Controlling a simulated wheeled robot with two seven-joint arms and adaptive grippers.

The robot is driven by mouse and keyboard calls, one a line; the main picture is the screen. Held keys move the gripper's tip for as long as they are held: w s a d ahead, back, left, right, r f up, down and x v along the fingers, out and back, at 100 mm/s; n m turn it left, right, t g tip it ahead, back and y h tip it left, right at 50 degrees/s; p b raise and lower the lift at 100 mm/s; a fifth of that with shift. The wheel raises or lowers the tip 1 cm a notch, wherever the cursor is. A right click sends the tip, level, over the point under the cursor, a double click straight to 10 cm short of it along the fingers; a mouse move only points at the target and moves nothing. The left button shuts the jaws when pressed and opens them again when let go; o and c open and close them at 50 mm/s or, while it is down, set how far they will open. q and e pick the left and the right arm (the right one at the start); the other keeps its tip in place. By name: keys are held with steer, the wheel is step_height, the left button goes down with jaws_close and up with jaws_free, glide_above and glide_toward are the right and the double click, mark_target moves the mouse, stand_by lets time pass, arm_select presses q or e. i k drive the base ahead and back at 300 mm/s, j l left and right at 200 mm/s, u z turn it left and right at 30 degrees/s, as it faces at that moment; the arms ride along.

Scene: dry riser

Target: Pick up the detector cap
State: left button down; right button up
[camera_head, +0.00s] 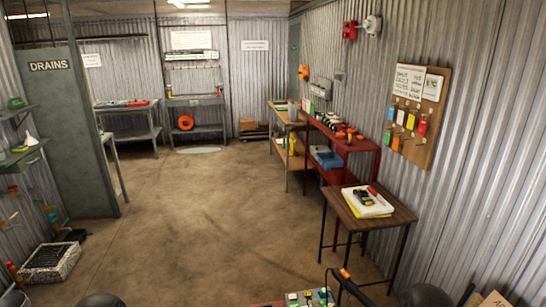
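I cannot pick out the detector cap with certainty. The red shelf unit (361,144) on the right holds a row of small dark and pale round items (328,121) and some orange items (346,133), too small to identify. A small wooden table (398,215) in front of it carries a white tray (352,209) with a black-and-yellow device (364,196) and a red item (373,190). Neither gripper can be made out. Dark rounded shapes at the bottom edge may be parts of my arms.
The brown floor (220,215) in the middle is clear. A green-grey DRAINS panel (64,130) stands left, with a crate (50,262) near it. Benches (132,109) line the back wall. A tag board (420,115) hangs right. A cluttered surface with coloured items (308,297) is at bottom centre.

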mark_target(340, 135)
steer(key=i+j+u, duration=0.5)
steer(key=i+j, duration=0.15)
steer(key=j, duration=0.15)
steer(key=i+j+u, duration=0.45)
steer(key=i+j, duration=0.15)
steer(key=i, duration=0.15)
steer(key=i+z, duration=0.2)
steer(key=i, duration=0.45)
steer(key=i+z, duration=0.2)
steer(key=i, duration=0.45)
steer(key=i+j+z, duration=0.2)
steer(key=i, duration=0.45)
steer(key=i+l+z, duration=0.3)
steer(key=i+z, duration=0.2)
steer(key=i, duration=0.2)
steer(key=i+z, duration=0.5)
steer(key=i, duration=0.2)
steer(key=i+j+z, duration=0.25)
steer(key=i+z, duration=0.2)
steer(key=i, duration=0.3)
